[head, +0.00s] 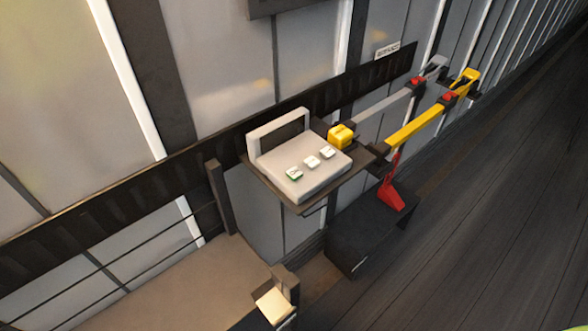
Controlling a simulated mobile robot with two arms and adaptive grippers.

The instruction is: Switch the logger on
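A light grey device with a raised frame-like handle (280,133), which looks like the logger, sits on a dark shelf (345,182) against the wall. Three small pale buttons are on its sloping top: a left one with a green mark (294,173), a middle one (311,162) and a right one (327,152). The marks on the other two are too small to read. No lit display shows on the device. Neither of my grippers is in view, and nothing touches the buttons.
A small yellow block (341,136) stands at the shelf's back right. Grey (382,124) and yellow (415,129) bars with red parts extend to the right. A pale block (273,304) is below. Dark floor (490,210) lies open at right.

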